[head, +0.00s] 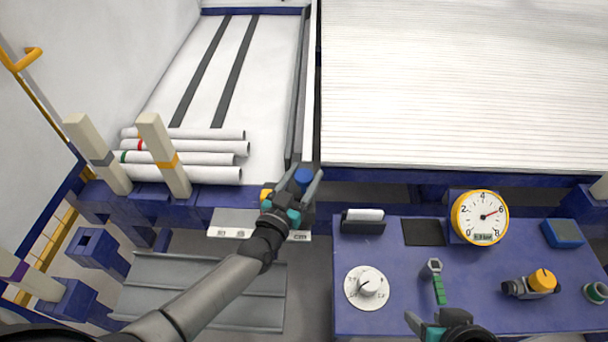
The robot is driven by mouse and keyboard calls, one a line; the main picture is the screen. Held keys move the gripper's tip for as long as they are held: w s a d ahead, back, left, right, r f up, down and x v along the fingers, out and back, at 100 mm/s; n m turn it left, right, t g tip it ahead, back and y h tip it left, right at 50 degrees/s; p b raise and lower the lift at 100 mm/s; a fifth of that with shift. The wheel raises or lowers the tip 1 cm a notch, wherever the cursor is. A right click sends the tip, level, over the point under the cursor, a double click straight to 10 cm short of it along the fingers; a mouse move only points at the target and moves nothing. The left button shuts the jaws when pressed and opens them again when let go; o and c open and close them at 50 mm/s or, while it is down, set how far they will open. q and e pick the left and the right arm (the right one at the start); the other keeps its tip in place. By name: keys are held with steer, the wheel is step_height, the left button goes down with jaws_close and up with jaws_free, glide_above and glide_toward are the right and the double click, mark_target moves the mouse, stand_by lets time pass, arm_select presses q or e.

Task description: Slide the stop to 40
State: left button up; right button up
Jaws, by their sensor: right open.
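A scale plate (228,224) marked "cm" lies along the front of the rack, mostly hidden behind my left arm; its numbers are too small to read. A blue knob (303,177), which may belong to the stop, is at the right end of the rack front. My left gripper (304,179) is at this knob, its fingers on either side of it; I cannot tell whether they press on it. A yellow part (266,194) shows just left of the gripper. My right gripper (437,323) is open and empty at the bottom edge, over the front of the blue bench.
Several white pipes (205,174) lie on the rack behind two cream posts. The blue bench (400,275) carries a white dial (367,287), a gauge (480,217), a green-handled tool (438,288) and a yellow-knobbed valve (543,281). A ribbed white surface (460,80) fills the back right.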

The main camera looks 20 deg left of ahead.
arm_select(q)
jaws_close()
steer(key=shift+a, duration=0.1)
stand_by(0.5)
